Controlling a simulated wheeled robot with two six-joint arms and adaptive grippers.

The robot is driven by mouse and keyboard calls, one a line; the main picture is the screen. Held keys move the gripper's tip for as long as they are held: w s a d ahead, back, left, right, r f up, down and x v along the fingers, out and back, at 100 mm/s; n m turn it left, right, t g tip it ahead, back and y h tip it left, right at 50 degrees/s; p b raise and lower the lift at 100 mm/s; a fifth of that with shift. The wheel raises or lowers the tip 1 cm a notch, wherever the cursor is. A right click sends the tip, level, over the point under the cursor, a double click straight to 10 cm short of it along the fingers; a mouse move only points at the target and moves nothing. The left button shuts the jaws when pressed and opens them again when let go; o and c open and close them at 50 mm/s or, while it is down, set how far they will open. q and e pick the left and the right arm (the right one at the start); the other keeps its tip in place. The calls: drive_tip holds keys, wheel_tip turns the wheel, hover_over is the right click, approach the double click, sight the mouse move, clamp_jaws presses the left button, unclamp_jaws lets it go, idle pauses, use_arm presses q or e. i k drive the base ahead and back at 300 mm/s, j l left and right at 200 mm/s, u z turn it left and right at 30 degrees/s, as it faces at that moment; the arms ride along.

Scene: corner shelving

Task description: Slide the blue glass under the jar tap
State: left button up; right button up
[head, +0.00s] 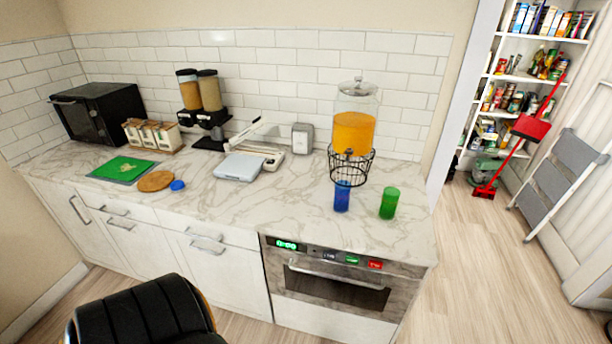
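A blue glass (342,197) stands upright on the marble counter, in front of the drink jar and slightly left of its middle. The jar (354,132) is clear with a lid and holds orange liquid. It rests on a black wire stand (351,167). The tap shows small and dark at the jar's lower front, just above and behind the blue glass. From this view I cannot tell whether the glass is directly below it. A green glass (389,203) stands to the right of the blue one, apart from it. Neither of my grippers is in view.
The counter (270,207) is clear left of the blue glass. A white scale (240,167), cereal dispensers (203,105), a green board (122,168) and a black microwave (98,112) stand further left. An oven (340,280) is below the glasses. A black chair (145,315) is in front.

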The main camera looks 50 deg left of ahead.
sight(342, 197)
drive_tip(key=u, duration=1.15)
